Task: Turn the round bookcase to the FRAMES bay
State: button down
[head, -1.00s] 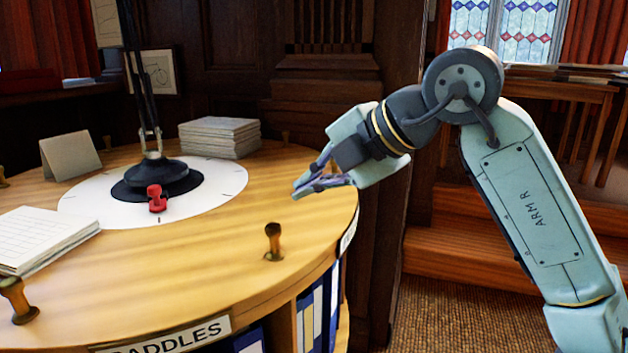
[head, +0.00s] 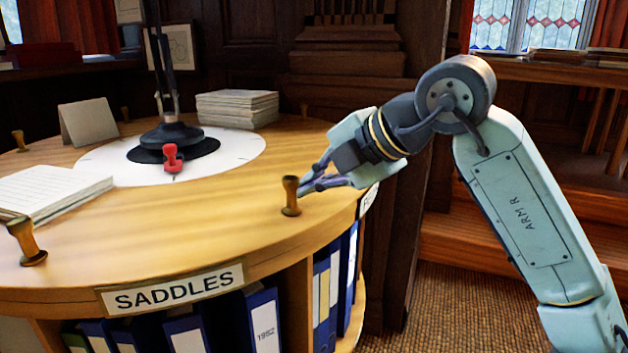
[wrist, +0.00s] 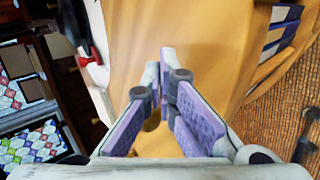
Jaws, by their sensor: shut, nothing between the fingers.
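The round bookcase (head: 190,230) has a wooden top with several brass pegs around its rim. A SADDLES label (head: 172,289) faces the front, above shelves of binders. Another label (head: 369,197) at the right edge is mostly cut off by the angle, so I cannot read it whole. My gripper (head: 310,185) is shut and empty, just behind and right of a brass peg (head: 291,196). I cannot tell whether the fingers touch that peg. In the wrist view my gripper (wrist: 165,75) is above the wooden top, and part of a peg (wrist: 151,122) shows between the purple pads.
A red catch (head: 172,158) stands at the lamp base (head: 172,138) on a white disc. A paper stack (head: 237,108), a notepad (head: 50,190) and a blank tent card (head: 88,122) rest on the top. Wooden steps (head: 465,250) stand at right.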

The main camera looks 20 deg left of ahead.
jog(key=shift+m, duration=0.3)
jog(key=s, duration=0.1)
jog(key=s+a+b, duration=0.1)
jog(key=s, duration=0.1)
jog(key=s+a+b, duration=0.1)
jog(key=s, duration=0.1)
jog(key=shift+s+a, duration=0.15)
jog(key=shift+s, duration=0.1)
jog(key=shift+t, duration=0.3)
jog(key=shift+m+t+h, duration=0.3)
jog(key=shift+m+t, duration=0.1)
jog(key=shift+m, duration=0.1)
jog(key=shift+s+a+b, duration=0.3)
jog(key=shift+s+a, duration=0.2)
jog(key=shift+s, duration=0.35)
jog(key=shift+s+a+b, duration=0.25)
jog(key=shift+s+a, duration=0.2)
jog(key=shift+s, duration=0.35)
jog(key=shift+s+a+b, duration=0.3)
jog(key=shift+s+a, duration=0.2)
jog(key=shift+s, duration=0.35)
jog(key=shift+m, duration=0.3)
jog(key=shift+s+a+b, duration=0.45)
jog(key=shift+s+a, duration=0.45)
jog(key=shift+s, duration=0.25)
jog(key=shift+s+a+b, duration=0.4)
jog(key=shift+s+a, duration=0.5)
jog(key=shift+s, duration=0.25)
